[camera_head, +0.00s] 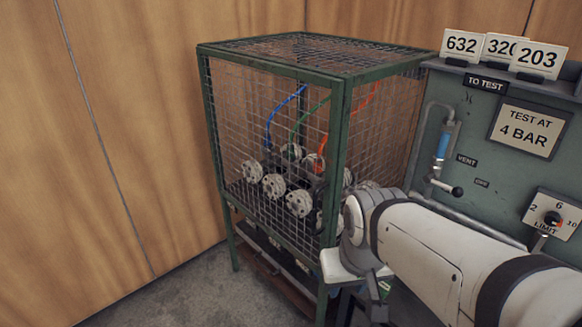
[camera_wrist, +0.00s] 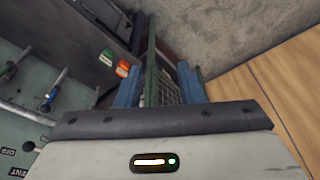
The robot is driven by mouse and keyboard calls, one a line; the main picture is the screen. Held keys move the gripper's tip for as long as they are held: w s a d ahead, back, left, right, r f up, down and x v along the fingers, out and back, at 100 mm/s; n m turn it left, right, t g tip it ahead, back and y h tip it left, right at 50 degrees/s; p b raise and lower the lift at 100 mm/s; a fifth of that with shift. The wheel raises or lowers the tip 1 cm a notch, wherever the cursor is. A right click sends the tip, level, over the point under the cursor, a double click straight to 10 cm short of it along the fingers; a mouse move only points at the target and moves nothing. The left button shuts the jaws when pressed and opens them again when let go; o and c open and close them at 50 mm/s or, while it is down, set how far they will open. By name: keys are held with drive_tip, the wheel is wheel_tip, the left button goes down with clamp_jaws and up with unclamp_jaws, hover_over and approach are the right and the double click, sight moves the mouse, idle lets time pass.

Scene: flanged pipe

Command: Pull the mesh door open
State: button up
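The mesh door (camera_head: 265,140) is the green-framed wire front of a green cage in the head view. It looks closed or nearly so; its latch or handle is not clearly seen. My gripper is at the lower right corner of the cage front, by the right post, with its fingers mostly hidden behind my wrist in the head view. In the wrist view, my gripper (camera_wrist: 158,80) has its two blue fingers apart. A green frame edge with mesh (camera_wrist: 168,88) shows between them, nearer the left finger. I cannot tell whether a finger touches it.
The cage (camera_head: 378,57) holds several round flanged fittings (camera_head: 273,185) and blue, green and orange hoses. A green test panel (camera_head: 482,150) with a valve lever and number cards stands close on the right. Wooden wall panels (camera_head: 120,120) stand behind and left. Concrete floor is clear at front left.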

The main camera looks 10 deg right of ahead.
drive_tip(key=w+r+m, duration=0.2)
drive_tip(key=w+r, duration=0.1)
drive_tip(key=w, duration=0.8)
drive_tip(key=m+t+h, duration=0.2)
approach(315, 198)
drive_tip(key=a+x, duration=0.1)
drive_tip(key=x, duration=0.3)
drive_tip(key=shift+w+d+f+p, duration=0.2)
drive_tip(key=shift+d+f+p, duration=0.15)
drive_tip(key=shift+d, duration=0.25)
drive_tip(key=shift+w+f, duration=0.15)
drive_tip(key=shift+f, duration=0.2)
drive_tip(key=x, duration=0.7)
drive_tip(key=shift+a, duration=0.1)
drive_tip(key=shift+c, duration=0.3)
clamp_jaws()
